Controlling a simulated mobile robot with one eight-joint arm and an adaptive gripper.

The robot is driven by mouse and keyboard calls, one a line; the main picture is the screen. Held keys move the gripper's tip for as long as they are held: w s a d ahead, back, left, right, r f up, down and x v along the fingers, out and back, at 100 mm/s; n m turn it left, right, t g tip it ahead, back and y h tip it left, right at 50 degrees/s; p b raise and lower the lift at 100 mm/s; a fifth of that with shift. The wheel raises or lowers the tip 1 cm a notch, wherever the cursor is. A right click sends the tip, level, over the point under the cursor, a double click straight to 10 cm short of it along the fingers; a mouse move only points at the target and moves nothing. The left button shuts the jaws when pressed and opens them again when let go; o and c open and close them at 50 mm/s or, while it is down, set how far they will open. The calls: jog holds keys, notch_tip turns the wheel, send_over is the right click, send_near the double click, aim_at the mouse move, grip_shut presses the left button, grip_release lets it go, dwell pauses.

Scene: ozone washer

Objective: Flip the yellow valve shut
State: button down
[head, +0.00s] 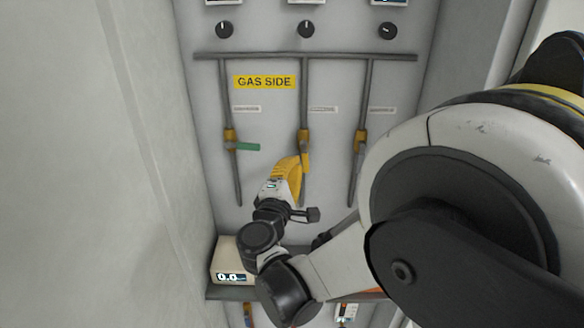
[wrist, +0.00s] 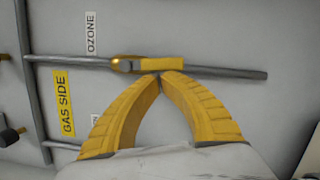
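The yellow valve (head: 303,135) sits on the middle of three vertical pipes on the grey panel. Its yellow handle (head: 306,162) lies along the pipe, pointing down. In the wrist view the valve body (wrist: 126,65) and its handle (wrist: 162,64) show on a pipe running across the picture, near the OZONE label. My gripper (head: 300,158) has yellow fingers and is right beside the handle. In the wrist view my gripper's fingertips (wrist: 161,76) meet just at the handle's near edge, with nothing visible between them. Whether they touch the handle I cannot tell.
The left pipe has a valve with a green handle (head: 247,147) turned sideways. The right pipe has an orange-yellow valve (head: 360,140). Black knobs (head: 306,29) are above. A box with a display (head: 231,262) stands on a shelf below. A wall (head: 90,150) is at left.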

jog(key=d+n+b, duration=0.1)
jog(key=n, duration=0.1)
jog(key=d+n+t+y+b, duration=0.1)
jog(key=n+b, duration=0.1)
jog(key=n, duration=0.1)
jog(key=d+n+b, duration=0.1)
jog(key=n+b, duration=0.1)
jog(key=n, duration=0.1)
jog(key=shift+d+f+t, duration=0.3)
jog(key=shift+t, duration=0.1)
jog(key=n, duration=0.1)
jog(key=d+n+y, duration=0.1)
jog(key=n, duration=0.2)
jog(key=shift+d+r+t+y+b, duration=0.15)
jog(key=shift+r+t+y+b, duration=0.15)
jog(key=shift+r, duration=0.05)
jog(key=n, duration=0.2)
jog(key=d+r+n+y, duration=0.1)
jog(key=n, duration=0.1)
jog(key=shift+d+y, duration=0.1)
jog(key=shift+y, duration=0.2)
jog(key=shift+s+d+r+n, duration=0.1)
jog(key=shift+n, duration=0.2)
jog(key=shift+d+r, duration=0.1)
jog(key=shift+r, duration=0.05)
